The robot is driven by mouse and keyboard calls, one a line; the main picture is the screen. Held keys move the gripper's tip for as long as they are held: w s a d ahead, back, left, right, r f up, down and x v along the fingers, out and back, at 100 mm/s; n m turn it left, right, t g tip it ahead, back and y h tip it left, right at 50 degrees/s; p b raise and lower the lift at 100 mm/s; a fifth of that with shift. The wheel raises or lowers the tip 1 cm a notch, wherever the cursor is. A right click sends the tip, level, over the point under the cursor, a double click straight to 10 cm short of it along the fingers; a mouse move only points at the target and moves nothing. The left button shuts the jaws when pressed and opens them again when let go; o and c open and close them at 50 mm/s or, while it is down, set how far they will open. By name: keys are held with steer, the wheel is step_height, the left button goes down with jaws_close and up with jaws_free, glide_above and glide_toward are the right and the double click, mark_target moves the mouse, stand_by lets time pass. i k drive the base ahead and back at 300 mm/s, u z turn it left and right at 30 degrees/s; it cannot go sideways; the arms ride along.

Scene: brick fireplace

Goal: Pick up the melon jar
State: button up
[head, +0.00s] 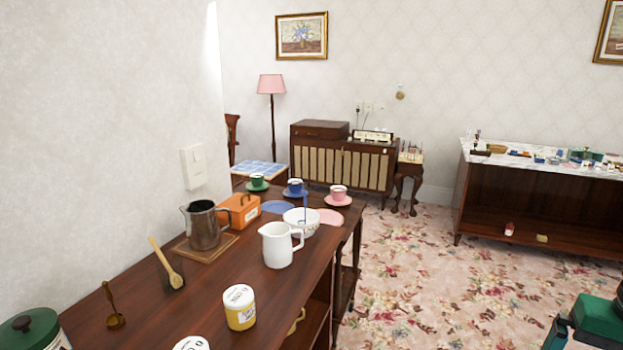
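A yellow jar with a white lettered lid and a pale label (240,312) stands upright near the front right edge of the dark wooden sideboard (140,292). Another white lettered lid (191,343) shows at the bottom edge, and the body under it is cut off. The lettering is too small to read, so I cannot tell for sure which one is the melon jar. No gripper fingers show. A green and dark block at the lower right edge may be part of my arm.
A white pitcher (279,245) stands behind the yellow jar. A white bowl (301,222), metal jug (204,225), orange box (240,210) and cups on saucers are farther back. A wooden spoon (168,262), brass ladle (116,319) and green-lidded jar (30,328) are left. Carpet (440,275) is open to the right.

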mark_target(239, 300)
steer(key=k, duration=1)
steer(key=z, duration=1.05)
steer(key=i, duration=1.6)
steer(key=u, duration=1.65)
